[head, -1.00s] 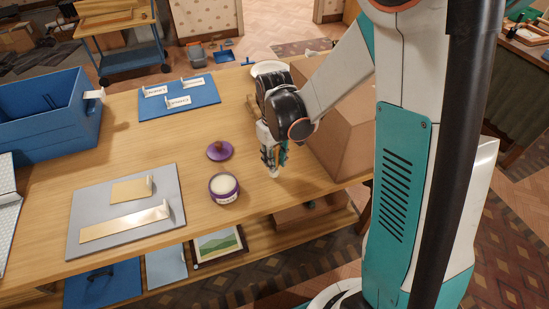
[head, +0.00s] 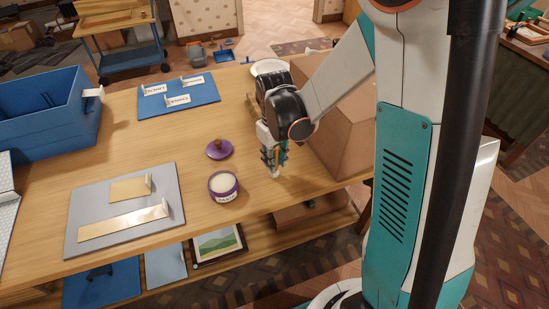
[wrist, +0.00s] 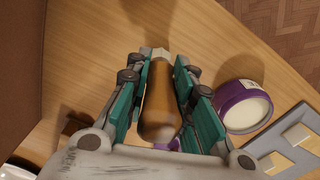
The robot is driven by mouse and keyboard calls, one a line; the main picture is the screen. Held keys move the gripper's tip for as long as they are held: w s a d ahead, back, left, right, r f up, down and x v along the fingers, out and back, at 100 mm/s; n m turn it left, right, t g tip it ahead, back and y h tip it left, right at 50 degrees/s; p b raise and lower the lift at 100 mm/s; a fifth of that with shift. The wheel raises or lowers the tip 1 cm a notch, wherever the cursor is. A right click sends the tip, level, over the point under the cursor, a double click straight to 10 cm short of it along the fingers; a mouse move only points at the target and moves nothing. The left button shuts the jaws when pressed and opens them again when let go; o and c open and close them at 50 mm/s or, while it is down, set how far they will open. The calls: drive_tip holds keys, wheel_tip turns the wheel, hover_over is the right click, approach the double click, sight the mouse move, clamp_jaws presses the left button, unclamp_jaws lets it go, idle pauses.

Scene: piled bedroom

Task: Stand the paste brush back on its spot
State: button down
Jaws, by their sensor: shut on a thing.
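My gripper (wrist: 162,105) is shut on the paste brush (wrist: 160,115), whose brown wooden handle lies between the two teal fingers in the wrist view. A pale end of the brush shows beyond the fingertips. In the head view my gripper (head: 272,160) points down over the table's right part, and a pale tip (head: 276,172) shows just below it. I cannot tell whether that tip touches the table. The purple paste jar (head: 223,187) with white contents stands open to the left of my gripper. Its purple lid (head: 219,149) lies behind it.
A cardboard box (head: 343,120) stands close right of my gripper. A grey board (head: 80,225) with brass plates lies at front left. A blue mat (head: 178,105) with labels and a blue crate (head: 70,137) are farther back. The table's middle is clear.

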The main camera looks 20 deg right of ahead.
drive_tip(key=shift+f+b, duration=0.45)
drive_tip(key=shift+f, duration=0.15)
drive_tip(key=c, duration=1.3)
unclamp_jaws()
drive_tip(key=shift+r+p, duration=2.9)
drive_tip(key=shift+r, duration=1.15)
